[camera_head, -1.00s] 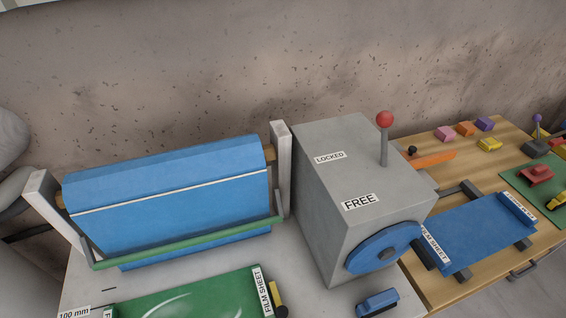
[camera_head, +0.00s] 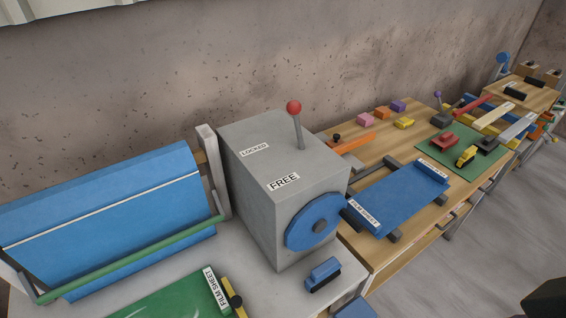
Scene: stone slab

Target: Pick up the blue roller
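Which thing is the blue roller is not certain from this view. A small blue piece with a dark underside (camera_head: 323,274) lies on the pale slab, right of the green film sheet. A large blue roll or draped sheet (camera_head: 110,215) hangs in a pale frame at the left, with a green bar across its front. A round blue thing (camera_head: 503,59) stands on a far bench at the upper right, too small to make out. Neither gripper can be made out in the view.
A grey box (camera_head: 262,215) with a red-knobbed lever (camera_head: 296,122) and blue disc (camera_head: 315,221) stands mid-view. A wooden bench (camera_head: 355,155) holds a blue film sheet (camera_head: 400,197), coloured blocks and a green mat (camera_head: 455,165). A dark shape (camera_head: 546,299) at lower right is unclear. Floor right is clear.

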